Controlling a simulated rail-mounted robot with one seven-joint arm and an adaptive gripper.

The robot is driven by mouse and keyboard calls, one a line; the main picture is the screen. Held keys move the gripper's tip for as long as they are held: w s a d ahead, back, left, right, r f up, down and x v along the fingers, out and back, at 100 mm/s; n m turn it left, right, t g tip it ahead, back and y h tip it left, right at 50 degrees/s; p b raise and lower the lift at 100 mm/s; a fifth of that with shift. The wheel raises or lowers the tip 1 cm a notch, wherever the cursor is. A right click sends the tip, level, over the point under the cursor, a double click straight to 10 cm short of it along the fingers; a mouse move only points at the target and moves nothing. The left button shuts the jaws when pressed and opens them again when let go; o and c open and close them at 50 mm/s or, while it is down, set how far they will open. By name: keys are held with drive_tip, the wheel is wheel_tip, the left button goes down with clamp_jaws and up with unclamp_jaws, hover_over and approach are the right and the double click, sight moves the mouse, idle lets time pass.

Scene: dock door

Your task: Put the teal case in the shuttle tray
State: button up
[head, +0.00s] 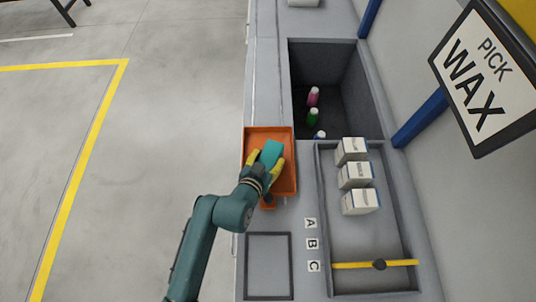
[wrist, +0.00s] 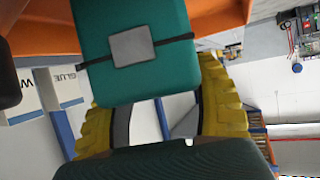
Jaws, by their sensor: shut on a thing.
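The teal case (head: 271,152) is held between the yellow fingers of my gripper (head: 266,163). In the wrist view the teal case (wrist: 170,75) shows a grey square plate and a dark strap, and the yellow fingers of my gripper (wrist: 165,125) stand on either side of it. The orange shuttle tray (head: 286,185) lies beneath and around the gripper in the head view. Its orange wall (wrist: 45,35) shows behind the case in the wrist view. I cannot tell whether the case touches the tray floor.
A dark grey bin (head: 345,90) behind the tray holds a pink, a green and a blue-capped bottle. Three white boxes (head: 356,175) stand in a grey tray to the right, with a yellow bar (head: 350,265) across it. A PICK WAX sign (head: 485,75) hangs at upper right.

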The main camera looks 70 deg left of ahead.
drive_tip(key=o, duration=1.2)
drive_tip(key=shift+f, duration=0.1)
drive_tip(key=shift+o, duration=0.2)
drive_tip(key=shift+s+d+r, duration=0.1)
drive_tip(key=shift+d+r, duration=0.05)
drive_tip(key=shift+r, duration=0.15)
drive_tip(key=p+v, duration=0.2)
drive_tip(key=v, duration=0.9)
drive_tip(key=shift+s+d, duration=0.25)
